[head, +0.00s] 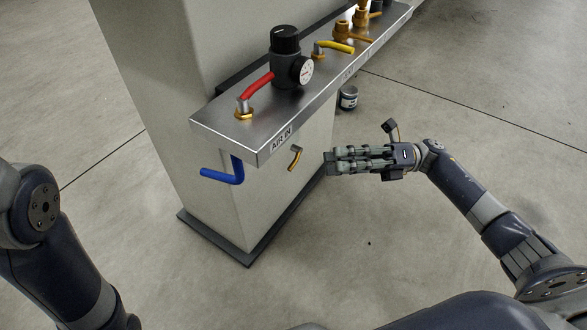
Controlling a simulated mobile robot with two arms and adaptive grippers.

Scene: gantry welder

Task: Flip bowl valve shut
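A steel shelf (262,128) marked "AIR IN" juts from a grey column and carries the air fittings. A blue bent handle (226,174) hangs under its near left corner. A small yellow-handled brass fitting (295,158) shows lower down, in front of the column face. I cannot tell for sure which handle is the bowl valve. A dark cup-like part (348,97) shows below the shelf's right edge. My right gripper (331,161) points left, right of the yellow-handled fitting and apart from it. Its finger gap is unclear. My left gripper is out of view.
On the shelf are a red handle (257,86), a black regulator (286,60) with a white gauge, a yellow handle (337,46) and brass fittings (342,30). The column (165,90) stands on a dark base plate. The floor to the right is clear.

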